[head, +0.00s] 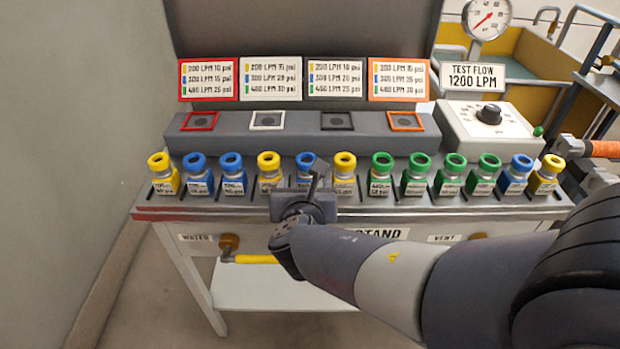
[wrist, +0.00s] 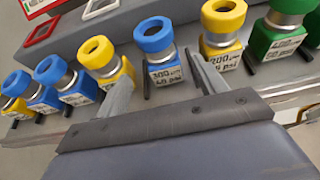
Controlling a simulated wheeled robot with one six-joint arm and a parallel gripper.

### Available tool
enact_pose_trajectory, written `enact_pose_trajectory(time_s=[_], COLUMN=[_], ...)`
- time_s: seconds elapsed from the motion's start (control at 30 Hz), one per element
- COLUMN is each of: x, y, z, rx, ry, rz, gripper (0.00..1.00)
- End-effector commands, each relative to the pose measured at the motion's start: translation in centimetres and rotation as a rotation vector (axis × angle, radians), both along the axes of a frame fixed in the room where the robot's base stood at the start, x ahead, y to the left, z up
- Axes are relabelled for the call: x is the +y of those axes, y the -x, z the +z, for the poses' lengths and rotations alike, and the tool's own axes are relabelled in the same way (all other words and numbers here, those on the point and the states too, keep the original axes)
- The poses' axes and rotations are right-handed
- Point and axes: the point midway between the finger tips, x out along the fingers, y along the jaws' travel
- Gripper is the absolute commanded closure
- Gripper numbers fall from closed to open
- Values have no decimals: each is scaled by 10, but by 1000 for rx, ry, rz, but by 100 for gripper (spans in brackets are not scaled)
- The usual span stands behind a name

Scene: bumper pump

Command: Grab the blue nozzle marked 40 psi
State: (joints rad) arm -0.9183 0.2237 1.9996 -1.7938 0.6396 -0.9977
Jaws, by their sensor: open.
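A row of nozzles with coloured tops stands along the bench. One blue nozzle (head: 304,160) stands upright near the middle of the row, partly hidden by my gripper in the head view. In the wrist view the same blue nozzle (wrist: 155,38) has a white label that appears to read 300 and 40 psi. My gripper (wrist: 160,78) is open, its fingers pointing toward this nozzle, one to each side of it in the picture. Nothing is held. In the head view my gripper (head: 314,182) is just in front of the row.
Yellow nozzles (head: 269,163) (head: 345,163) stand close on either side. Other blue nozzles (head: 195,162) are at left and a green one (head: 382,162) is at right. Behind the row is a grey ledge (head: 300,145) with coloured square frames. A gauge box (head: 500,128) stands at right.

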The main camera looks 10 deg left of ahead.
Motion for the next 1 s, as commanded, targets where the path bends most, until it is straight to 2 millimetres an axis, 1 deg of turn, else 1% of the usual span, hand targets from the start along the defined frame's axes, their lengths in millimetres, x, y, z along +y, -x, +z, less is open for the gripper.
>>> enact_pose_trajectory(time_s=[0.03,0.17,0.33,0.5,0.77,1.0], x=[0,2,4,8,9,9], y=[-5,-12,-35,-51,-54,-53], z=[-3,-7,-21,-26,-25,-25], rx=[1,1,2,2,2,2], ry=[0,0,-1,-3,-3,-2], rz=[-2,-1,-5,-3,-2,-2], gripper=[33,33,33,33,33,52])
